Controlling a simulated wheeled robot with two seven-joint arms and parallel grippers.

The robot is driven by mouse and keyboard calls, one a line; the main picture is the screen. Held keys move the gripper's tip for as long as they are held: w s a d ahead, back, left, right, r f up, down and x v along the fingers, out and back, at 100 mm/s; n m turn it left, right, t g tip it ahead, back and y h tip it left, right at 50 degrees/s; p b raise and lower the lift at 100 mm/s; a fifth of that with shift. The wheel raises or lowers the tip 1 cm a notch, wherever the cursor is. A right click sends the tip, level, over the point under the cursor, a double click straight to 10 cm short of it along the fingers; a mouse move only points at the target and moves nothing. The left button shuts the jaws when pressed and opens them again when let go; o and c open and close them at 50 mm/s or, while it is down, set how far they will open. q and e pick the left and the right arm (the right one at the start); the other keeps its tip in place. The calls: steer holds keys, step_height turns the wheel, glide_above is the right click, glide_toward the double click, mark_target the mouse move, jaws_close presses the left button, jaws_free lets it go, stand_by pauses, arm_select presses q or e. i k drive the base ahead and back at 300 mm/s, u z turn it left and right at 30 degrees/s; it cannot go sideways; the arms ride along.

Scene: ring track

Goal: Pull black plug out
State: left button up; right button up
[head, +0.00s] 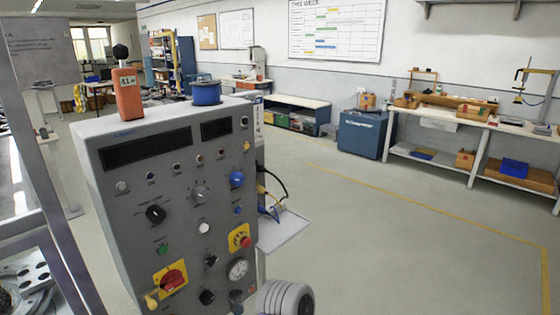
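A grey control cabinet (135,215) with knobs, buttons and two dark displays stands upright at the left centre of the head view. On its right side several cables come out one below another. The top one is a black cable (283,178) that leaves the side and curves down; its black plug (262,168) is small and sits at the cabinet's side. Below it are a yellow cable (264,190) and a blue cable (268,213). The sockets are hidden by the cabinet's edge. Neither of my grippers shows.
A small grey shelf (285,232) sticks out right of the cabinet below the cables. An orange device (128,95) and a blue spool (206,93) stand on top. The floor (400,245) to the right is clear up to a workbench (470,115) and a blue box (362,135).

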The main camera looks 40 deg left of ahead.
mark_target(260, 168)
steer(key=i, duration=2.1)
steer(key=u, duration=3.5)
